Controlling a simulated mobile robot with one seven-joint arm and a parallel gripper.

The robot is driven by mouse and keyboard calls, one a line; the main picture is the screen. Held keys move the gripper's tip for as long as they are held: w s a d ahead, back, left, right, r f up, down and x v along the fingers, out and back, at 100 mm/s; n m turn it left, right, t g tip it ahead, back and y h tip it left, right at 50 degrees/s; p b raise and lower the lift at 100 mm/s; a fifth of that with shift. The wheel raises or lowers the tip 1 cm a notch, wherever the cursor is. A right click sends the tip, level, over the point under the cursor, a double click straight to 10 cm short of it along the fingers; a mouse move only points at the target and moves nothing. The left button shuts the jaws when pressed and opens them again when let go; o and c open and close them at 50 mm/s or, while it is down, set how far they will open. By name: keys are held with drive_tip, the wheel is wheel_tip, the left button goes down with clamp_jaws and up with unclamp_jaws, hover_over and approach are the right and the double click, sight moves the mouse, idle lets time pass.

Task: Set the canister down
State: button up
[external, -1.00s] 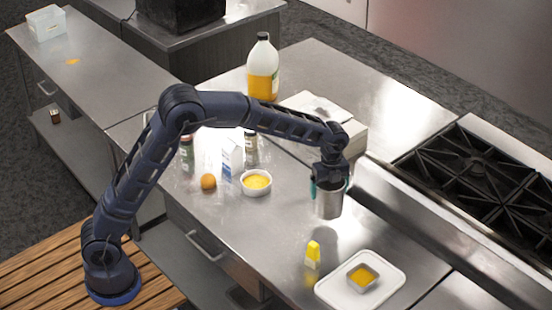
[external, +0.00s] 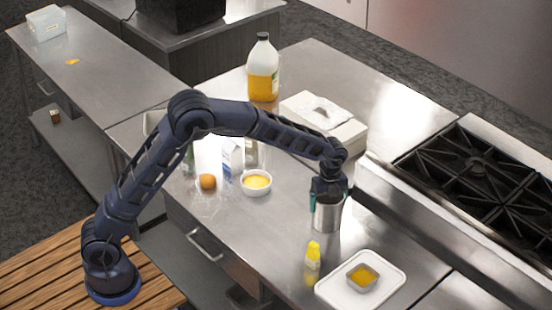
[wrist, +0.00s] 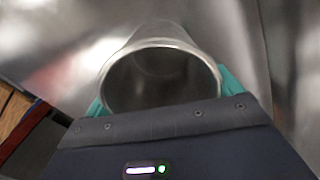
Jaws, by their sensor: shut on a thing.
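The canister (external: 327,217) is a silver metal cylinder, upright, over the steel counter (external: 270,225) in the external view. My gripper (external: 328,193) is above it with its teal fingers shut on the canister's sides. In the wrist view the canister's round open mouth (wrist: 160,80) faces the camera, and its inside looks dark and empty. A teal finger (wrist: 232,82) shows on each side of the rim. I cannot tell whether the canister's base touches the counter.
A yellow bottle (external: 313,256) stands just in front of the canister. A white bowl (external: 256,183) and an orange egg-like item (external: 208,181) sit left. The stove (external: 480,190) is right; a white box (external: 345,133) is behind.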

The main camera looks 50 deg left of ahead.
drive_tip(key=o, duration=1.6)
drive_tip(key=shift+c, duration=0.2)
wheel_tip(320, 180, up, 12)
drive_tip(key=s+a+r+n, duration=0.5)
drive_tip(key=s+a+r, duration=0.35)
drive_tip(key=a, duration=0.25)
drive_tip(key=s+a+r+n+t, duration=0.1)
drive_tip(key=s+a+r+n, duration=0.2)
drive_tip(key=s+a, duration=0.3)
drive_tip(key=s+a+r+n+t, duration=0.1)
drive_tip(key=s+a+r+n, duration=0.25)
drive_tip(key=s, duration=0.35)
drive_tip(key=s+a+f+n+t, duration=0.1)
drive_tip(key=s+a+f+n, duration=0.1)
drive_tip(key=s, duration=0.6)
drive_tip(key=s+a+f+n, duration=0.2)
drive_tip(key=s+a+n, duration=0.2)
drive_tip(key=s, duration=0.4)
drive_tip(key=s+a+f+n+t, duration=0.1)
drive_tip(key=s+a+f+n, duration=0.1)
drive_tip(key=s+n, duration=0.3)
drive_tip(key=s+a, duration=0.1)
drive_tip(key=s, duration=0.2)
drive_tip(key=shift+s+a+f+t, duration=0.3)
